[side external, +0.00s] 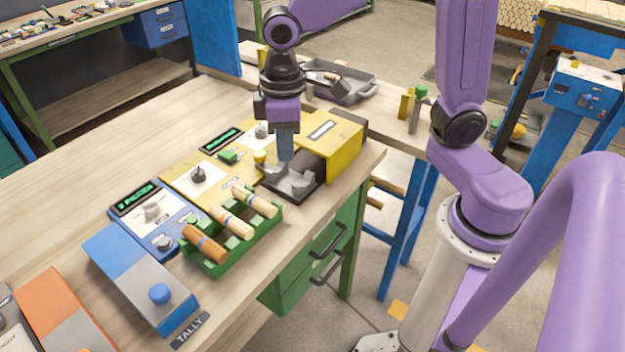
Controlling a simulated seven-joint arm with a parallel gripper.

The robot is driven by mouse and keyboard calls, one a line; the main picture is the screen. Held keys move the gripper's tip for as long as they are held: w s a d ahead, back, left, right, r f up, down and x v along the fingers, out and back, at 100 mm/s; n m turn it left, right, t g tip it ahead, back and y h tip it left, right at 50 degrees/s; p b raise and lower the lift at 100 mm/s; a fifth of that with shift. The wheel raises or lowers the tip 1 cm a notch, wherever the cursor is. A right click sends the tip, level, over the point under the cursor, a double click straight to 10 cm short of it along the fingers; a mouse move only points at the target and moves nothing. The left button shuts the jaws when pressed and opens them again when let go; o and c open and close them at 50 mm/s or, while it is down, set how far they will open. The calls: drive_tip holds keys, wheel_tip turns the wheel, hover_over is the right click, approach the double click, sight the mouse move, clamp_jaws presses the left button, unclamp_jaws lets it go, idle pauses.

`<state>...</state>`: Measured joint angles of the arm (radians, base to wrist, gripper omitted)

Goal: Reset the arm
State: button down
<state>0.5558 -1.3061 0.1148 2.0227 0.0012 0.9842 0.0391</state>
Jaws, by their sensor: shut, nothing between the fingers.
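My gripper (286,158) is shut and empty. It points down, its fingertips low over a dark plate with a light grey cradle (291,182) in front of the yellow machine (333,139). I cannot tell whether the fingertips touch the cradle. My arm, purple with dark joints, stands at the right and reaches over the bench.
A green rack (238,247) holds turned wood pieces in front of the gripper. Blue and yellow control boxes with small screens stand to the left, with a blue-button box (140,278) labelled TALLY. A grey tray (345,88) lies behind. The bench's left part (70,190) is clear.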

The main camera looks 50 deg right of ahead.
drive_tip(key=s+d+n, duration=0.2)
drive_tip(key=s+d, duration=0.2)
drive_tip(key=s, duration=0.4)
drive_tip(key=s+d+f+n, duration=0.1)
drive_tip(key=s+d, duration=0.3)
drive_tip(key=s, duration=0.5)
drive_tip(key=shift+s+d+f+n, duration=0.15)
drive_tip(key=shift+d+f+n, duration=0.1)
drive_tip(key=shift+n, duration=0.45)
idle(2.2)
drive_tip(key=w+a+r+m, duration=0.1)
drive_tip(key=w+a+m, duration=0.15)
drive_tip(key=w, duration=0.25)
drive_tip(key=w+a+m, duration=0.1)
drive_tip(key=w+a, duration=0.2)
drive_tip(key=w, duration=0.3)
drive_tip(key=m, duration=0.9)
hover_over(230, 155)
wheel_tip(230, 155, down, 8)
drive_tip(key=shift+d+f, duration=0.1)
drive_tip(key=shift+f, duration=3.05)
